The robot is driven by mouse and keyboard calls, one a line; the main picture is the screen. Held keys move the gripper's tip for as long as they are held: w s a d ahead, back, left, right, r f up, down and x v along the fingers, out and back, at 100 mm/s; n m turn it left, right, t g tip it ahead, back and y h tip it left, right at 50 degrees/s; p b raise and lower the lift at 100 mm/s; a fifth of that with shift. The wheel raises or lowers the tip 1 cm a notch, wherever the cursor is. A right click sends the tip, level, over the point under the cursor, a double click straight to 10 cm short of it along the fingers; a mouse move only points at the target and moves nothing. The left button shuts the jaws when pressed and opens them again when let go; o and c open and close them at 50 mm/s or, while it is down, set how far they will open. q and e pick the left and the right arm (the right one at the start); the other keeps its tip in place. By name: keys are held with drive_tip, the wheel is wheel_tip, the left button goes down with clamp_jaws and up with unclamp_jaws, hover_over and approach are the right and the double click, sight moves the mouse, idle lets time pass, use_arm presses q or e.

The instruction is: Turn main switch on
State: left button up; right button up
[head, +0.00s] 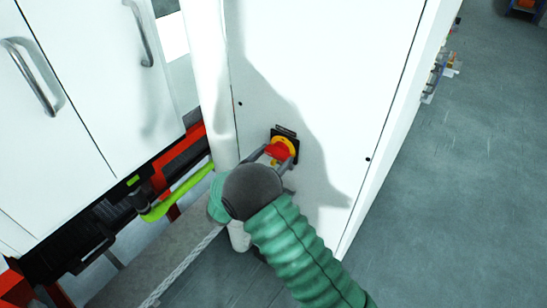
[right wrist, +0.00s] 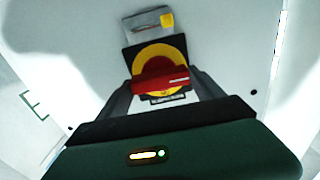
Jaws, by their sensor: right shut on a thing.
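The main switch (head: 281,149) is a red rotary handle on a yellow disc with a black backing plate, mounted on a white cabinet panel. In the right wrist view the red handle (right wrist: 160,88) lies about level across the yellow disc (right wrist: 157,57). My right gripper (head: 272,157) reaches the switch from below, and its two grey fingers stand on either side of the red handle in the right wrist view (right wrist: 160,92). It is shut on the handle. The fingertips' contact is partly hidden by the handle and wrist. My left gripper is not in view.
The white cabinet panel (head: 320,70) fills the middle. White doors with metal handles (head: 35,78) stand at the left, above a red and black frame with a yellow-green bar (head: 180,190). Grey floor (head: 470,200) is open at the right.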

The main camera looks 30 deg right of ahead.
drive_tip(key=shift+s+f+m+b, duration=0.1)
drive_tip(key=shift+f+m+b, duration=0.05)
drive_tip(key=shift+m+b, duration=10.4)
drive_tip(key=n+b, duration=0.3)
drive_tip(key=o, duration=1.4)
drive_tip(key=shift+d, duration=0.1)
drive_tip(key=shift+c, duration=0.2)
drive_tip(key=v, duration=1.7)
